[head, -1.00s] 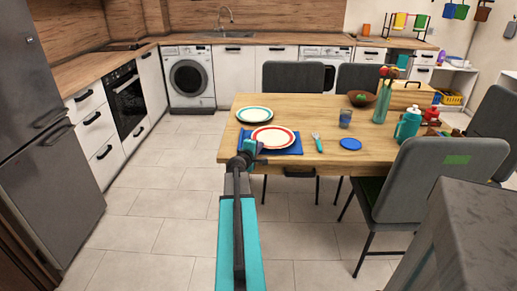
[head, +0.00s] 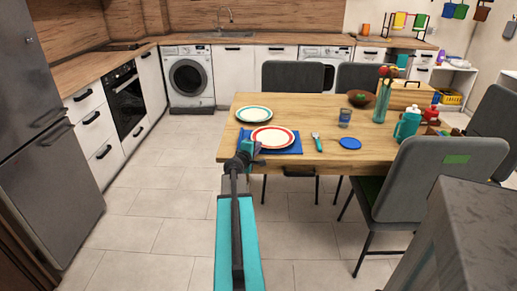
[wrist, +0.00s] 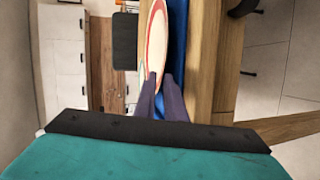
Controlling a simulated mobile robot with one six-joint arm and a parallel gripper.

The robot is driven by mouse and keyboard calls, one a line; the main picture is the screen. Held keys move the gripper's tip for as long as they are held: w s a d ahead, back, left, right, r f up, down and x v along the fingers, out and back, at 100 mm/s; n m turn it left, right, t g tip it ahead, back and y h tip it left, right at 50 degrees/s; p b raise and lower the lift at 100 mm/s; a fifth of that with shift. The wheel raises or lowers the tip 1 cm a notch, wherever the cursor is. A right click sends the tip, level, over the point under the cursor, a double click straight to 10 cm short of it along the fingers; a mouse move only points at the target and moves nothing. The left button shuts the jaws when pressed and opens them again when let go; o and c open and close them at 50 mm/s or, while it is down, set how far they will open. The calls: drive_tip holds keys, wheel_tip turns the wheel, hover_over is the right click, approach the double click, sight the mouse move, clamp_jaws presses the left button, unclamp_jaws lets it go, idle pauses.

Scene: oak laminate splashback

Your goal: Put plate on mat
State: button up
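The plate with a red rim (head: 273,136) lies over the blue mat (head: 292,149) near the table's front left edge. It also shows close up in the wrist view (wrist: 155,35), beside a strip of the mat (wrist: 178,40). My gripper (head: 258,150) is at the near left side of this plate and mat. In the wrist view its two dark fingers (wrist: 161,78) stand slightly apart at the plate's near rim; whether they touch it is hard to tell. A second plate with a teal rim (head: 254,115) lies behind the first.
On the wooden table (head: 328,161) are a fork (head: 317,142), a blue disc (head: 350,143), a glass (head: 344,118), a bowl (head: 361,98) and a teal bottle (head: 407,125). Grey chairs (head: 440,180) stand around it. The floor at left is clear.

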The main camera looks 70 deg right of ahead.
drive_tip(key=v, duration=1)
drive_tip(key=shift+b, duration=0.3)
idle(0.5)
